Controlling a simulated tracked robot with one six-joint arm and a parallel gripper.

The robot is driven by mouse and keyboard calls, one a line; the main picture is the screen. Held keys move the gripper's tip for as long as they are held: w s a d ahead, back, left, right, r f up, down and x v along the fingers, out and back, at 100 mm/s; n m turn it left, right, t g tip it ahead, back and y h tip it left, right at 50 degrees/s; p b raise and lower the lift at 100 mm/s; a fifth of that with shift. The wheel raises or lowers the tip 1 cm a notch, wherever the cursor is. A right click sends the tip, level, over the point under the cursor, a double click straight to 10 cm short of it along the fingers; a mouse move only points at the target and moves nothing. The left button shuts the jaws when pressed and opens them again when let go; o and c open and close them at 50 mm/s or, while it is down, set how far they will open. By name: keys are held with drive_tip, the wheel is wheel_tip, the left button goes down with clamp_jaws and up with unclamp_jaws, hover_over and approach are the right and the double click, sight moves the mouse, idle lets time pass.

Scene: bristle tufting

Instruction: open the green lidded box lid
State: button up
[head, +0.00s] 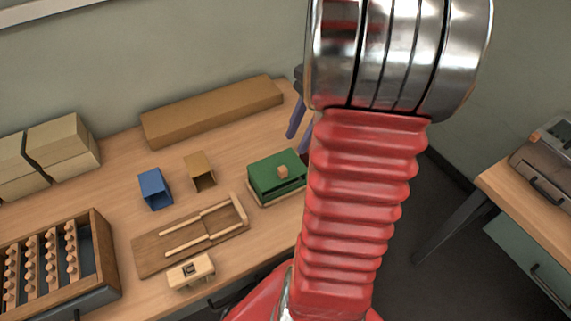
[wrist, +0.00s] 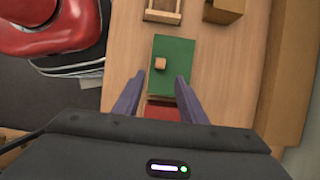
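The green lidded box (head: 264,181) stands on the table's right part in the head view, its right side partly hidden behind my arm. Its green lid (wrist: 178,50) carries a small pale wooden knob (wrist: 160,64), also visible in the head view (head: 283,172). The lid lies flat on the box. My gripper (wrist: 160,79) is open and empty; its two purple fingers are spread over the lid's near end in the wrist view, with the knob beyond their tips. A red patch (wrist: 162,112) shows between the fingers; I cannot tell what it is.
A wooden sliding fixture (head: 160,250), a blue open box (head: 155,189) and a tan open box (head: 201,172) stand left of the green box. A long brown block (head: 215,112) lies along the wall. A bead rack (head: 100,255) is at far left.

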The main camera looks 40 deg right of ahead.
sight(284, 168)
drive_tip(key=x, duration=1)
drive_tip(key=shift+a+f, duration=0.15)
drive_tip(key=shift+f, duration=0.05)
drive_tip(key=shift+c, duration=0.2)
clamp_jaws()
